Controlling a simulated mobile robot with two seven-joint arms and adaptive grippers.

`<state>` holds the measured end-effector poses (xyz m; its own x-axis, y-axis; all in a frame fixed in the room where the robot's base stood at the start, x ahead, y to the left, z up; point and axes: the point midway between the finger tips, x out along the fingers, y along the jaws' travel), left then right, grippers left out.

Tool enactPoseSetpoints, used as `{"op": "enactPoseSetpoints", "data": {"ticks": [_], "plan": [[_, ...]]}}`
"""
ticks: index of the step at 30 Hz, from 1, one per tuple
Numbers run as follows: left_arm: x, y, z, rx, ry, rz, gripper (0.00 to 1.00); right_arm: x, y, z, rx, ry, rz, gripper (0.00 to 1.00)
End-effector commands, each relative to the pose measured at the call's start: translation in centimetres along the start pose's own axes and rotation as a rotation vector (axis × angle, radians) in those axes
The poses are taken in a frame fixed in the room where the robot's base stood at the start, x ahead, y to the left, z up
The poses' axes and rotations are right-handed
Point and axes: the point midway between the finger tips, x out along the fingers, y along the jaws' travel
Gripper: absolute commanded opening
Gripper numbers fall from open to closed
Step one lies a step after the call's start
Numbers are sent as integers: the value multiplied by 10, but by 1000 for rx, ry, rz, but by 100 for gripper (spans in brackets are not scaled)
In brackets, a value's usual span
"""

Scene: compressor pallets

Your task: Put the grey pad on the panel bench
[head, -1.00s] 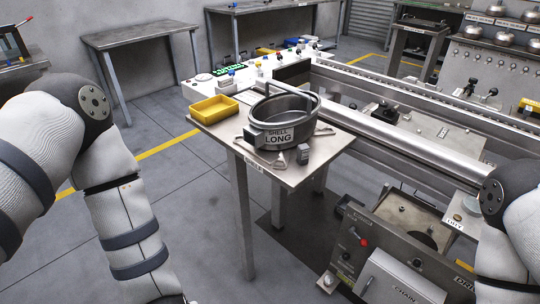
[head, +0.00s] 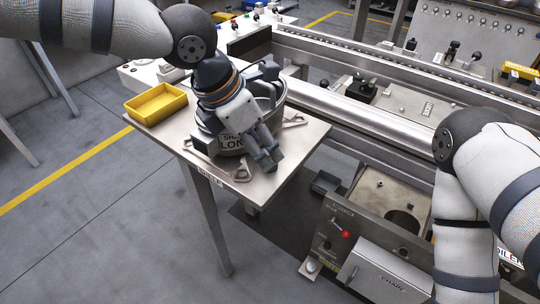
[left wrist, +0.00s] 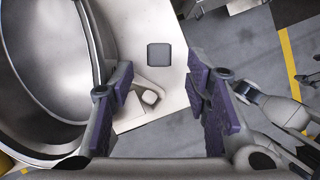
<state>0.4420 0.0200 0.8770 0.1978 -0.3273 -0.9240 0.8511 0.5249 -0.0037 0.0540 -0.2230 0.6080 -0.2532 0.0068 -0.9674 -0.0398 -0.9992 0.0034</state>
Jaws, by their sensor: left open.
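The grey pad (left wrist: 159,55), a small dark square with rounded corners, lies flat on the steel table in the left wrist view. In the head view my left gripper and hand hide it. My left gripper (left wrist: 160,95) is open and empty, pointing down over the table; it also shows in the head view (head: 267,160). In the left wrist view the pad appears between the fingers' lines, a little beyond the tips. A white panel with coloured buttons (head: 143,72) stands behind the table; I cannot tell if it is the panel bench. My right gripper is out of view.
The steel table (head: 290,150) also holds a yellow tray (head: 156,103), metal brackets (head: 235,173) and a large round shell (left wrist: 45,60), close beside my left gripper. A machine with a long roller (head: 350,117) stands to the right. The floor at left is clear.

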Motion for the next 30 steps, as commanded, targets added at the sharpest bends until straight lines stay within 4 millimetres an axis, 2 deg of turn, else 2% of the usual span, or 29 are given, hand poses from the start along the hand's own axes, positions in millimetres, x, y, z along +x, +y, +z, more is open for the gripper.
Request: {"op": "enactPoseSetpoints", "data": {"ticks": [3,6,9,14,15,18,21,30], "plan": [[25,1,5,2,4,-2,43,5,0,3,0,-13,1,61],[41,1,6,1,4,-2,43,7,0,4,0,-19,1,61],[48,2,7,1,1,0,43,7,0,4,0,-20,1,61],[47,2,8,1,0,2,43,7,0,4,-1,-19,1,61],[47,2,8,1,0,2,41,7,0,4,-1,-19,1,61],[47,2,7,1,0,2,18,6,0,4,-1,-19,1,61],[47,2,7,2,0,2,0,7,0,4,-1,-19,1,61],[46,2,8,2,0,2,0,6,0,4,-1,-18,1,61]]}}
